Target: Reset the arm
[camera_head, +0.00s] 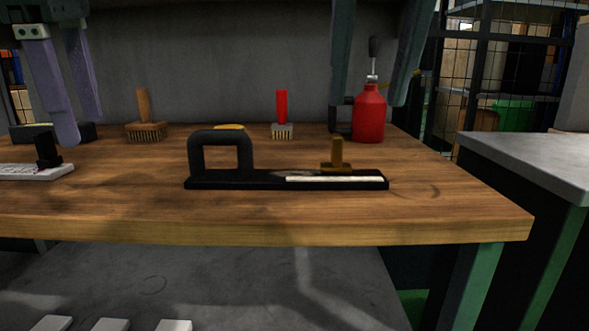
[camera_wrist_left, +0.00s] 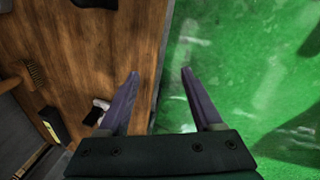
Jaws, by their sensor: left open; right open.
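My left gripper (camera_head: 82,131) hangs at the upper left in the head view, its two purple fingers spread and empty, above the left part of the wooden workbench (camera_head: 300,225). In the left wrist view its fingers (camera_wrist_left: 160,73) are apart with nothing between them; the bench edge and a green surface (camera_wrist_left: 240,60) lie beyond. My right gripper (camera_head: 368,117) comes down from the top right with its fingers apart, one on each side of the red oil can (camera_head: 369,118) in the picture. I cannot tell whether it touches the can.
A black tool with a looped handle (camera_head: 220,180) lies mid-bench. Two brushes, one wooden (camera_head: 146,130) and one red-handled (camera_head: 281,112), stand behind it. A white item with a black knob (camera_head: 35,171) is at left. A grey table (camera_head: 530,160) stands right. The bench's front strip is clear.

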